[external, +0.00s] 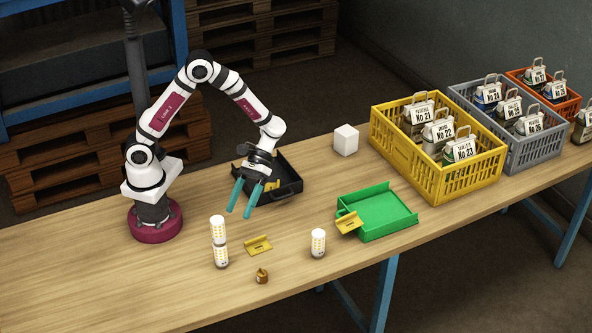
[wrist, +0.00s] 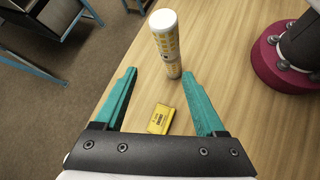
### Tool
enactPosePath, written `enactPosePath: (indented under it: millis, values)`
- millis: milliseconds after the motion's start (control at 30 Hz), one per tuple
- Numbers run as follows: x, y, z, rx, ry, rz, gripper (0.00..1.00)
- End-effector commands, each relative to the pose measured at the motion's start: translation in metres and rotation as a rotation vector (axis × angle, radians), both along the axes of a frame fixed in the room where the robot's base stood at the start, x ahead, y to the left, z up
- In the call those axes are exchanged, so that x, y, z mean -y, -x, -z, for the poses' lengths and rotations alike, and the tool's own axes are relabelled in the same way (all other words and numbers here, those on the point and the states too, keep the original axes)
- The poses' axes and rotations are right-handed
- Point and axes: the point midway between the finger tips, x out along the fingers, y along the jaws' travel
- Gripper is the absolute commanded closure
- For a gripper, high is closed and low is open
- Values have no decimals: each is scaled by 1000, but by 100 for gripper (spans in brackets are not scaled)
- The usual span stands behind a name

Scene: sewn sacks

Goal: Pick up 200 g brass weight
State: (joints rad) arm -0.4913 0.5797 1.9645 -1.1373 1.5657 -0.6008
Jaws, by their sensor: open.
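The brass weight (external: 262,276) is a small brown-gold piece with a knob on top. It stands upright near the table's front edge in the external view, and I cannot make it out in the wrist view. My gripper (external: 239,213) is open and empty, its teal fingers pointing down above the table. It is behind the weight, a little to its left and well above it.
A stack of two white-and-yellow cylinders (external: 219,243) stands left of the weight; a single cylinder (external: 318,243) stands right. A green tray (external: 385,213), black tray (external: 291,190), white cube (external: 345,140) and yellow crate (external: 433,175) with sacks sit farther off. The left table is clear.

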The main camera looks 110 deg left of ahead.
Motion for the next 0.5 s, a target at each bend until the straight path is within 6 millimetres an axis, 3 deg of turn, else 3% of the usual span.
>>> enactPosePath:
  millis: [33, 100, 267, 367, 500]
  values:
    - [-11, -17, 22, -79, 76, -147, 28]
    - [-26, -39, 47, -170, 171, -333, 28]
    - [-46, -60, 79, -277, 292, -550, 28]
    - [-35, -65, 87, -291, 306, -569, 28]
    - [3, -73, 102, -290, 303, -565, 28]
